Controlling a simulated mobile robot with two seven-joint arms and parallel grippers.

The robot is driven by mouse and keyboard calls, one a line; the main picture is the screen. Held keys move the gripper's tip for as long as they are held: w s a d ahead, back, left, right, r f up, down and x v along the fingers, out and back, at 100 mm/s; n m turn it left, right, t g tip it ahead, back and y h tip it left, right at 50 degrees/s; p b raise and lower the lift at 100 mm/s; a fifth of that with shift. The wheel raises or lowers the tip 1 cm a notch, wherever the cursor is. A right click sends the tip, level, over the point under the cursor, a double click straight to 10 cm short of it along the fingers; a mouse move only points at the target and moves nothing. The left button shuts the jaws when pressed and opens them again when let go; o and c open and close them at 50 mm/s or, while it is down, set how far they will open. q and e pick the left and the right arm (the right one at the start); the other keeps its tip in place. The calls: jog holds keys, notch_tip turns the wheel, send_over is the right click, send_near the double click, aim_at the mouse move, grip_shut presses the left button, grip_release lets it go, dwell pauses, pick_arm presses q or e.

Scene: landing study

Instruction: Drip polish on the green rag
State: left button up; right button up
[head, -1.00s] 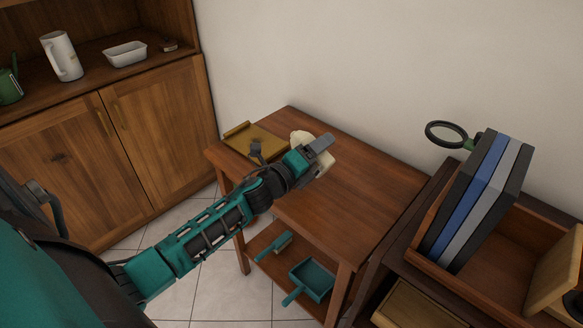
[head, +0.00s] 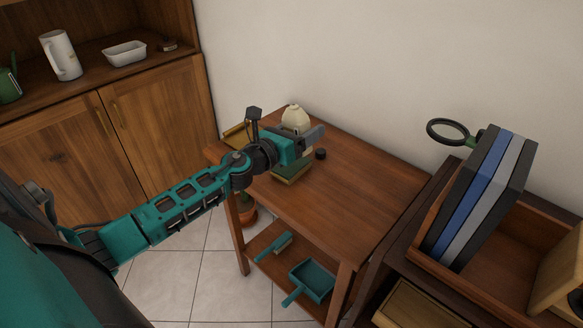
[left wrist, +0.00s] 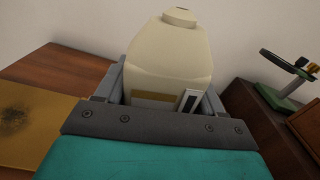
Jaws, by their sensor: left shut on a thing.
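A cream bottle (head: 295,117) is held in my left gripper (head: 310,139), which is shut on it above the side table. In the left wrist view, the bottle (left wrist: 172,55) sits between the fingers, roughly upright, its narrow top up and a label low on its side. A flat green piece, seemingly the green rag (head: 291,172), lies on the table below the gripper and is partly hidden by it. A small black cap (head: 320,154) is on the table to the right of the gripper. My right gripper is not in view.
A brass tray (head: 236,134) is on the table's left, partly behind my arm. The tabletop's right front (head: 350,195) is clear. A tray with upright books (head: 482,195) and a magnifier (head: 447,131) stand at right. A teal dustpan (head: 311,279) and brush (head: 274,246) lie below.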

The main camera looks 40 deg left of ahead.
pick_arm(q)
jog(key=shift+w+a+f+m+b, duration=0.1)
jog(key=shift+a+f+m+b, duration=0.1)
jog(key=shift+a+m+b, duration=0.3)
jog(key=shift+a+f+m+b, duration=0.15)
jog(key=shift+a+m, duration=0.1)
jog(key=shift+m, duration=0.45)
jog(key=shift+r, duration=0.1)
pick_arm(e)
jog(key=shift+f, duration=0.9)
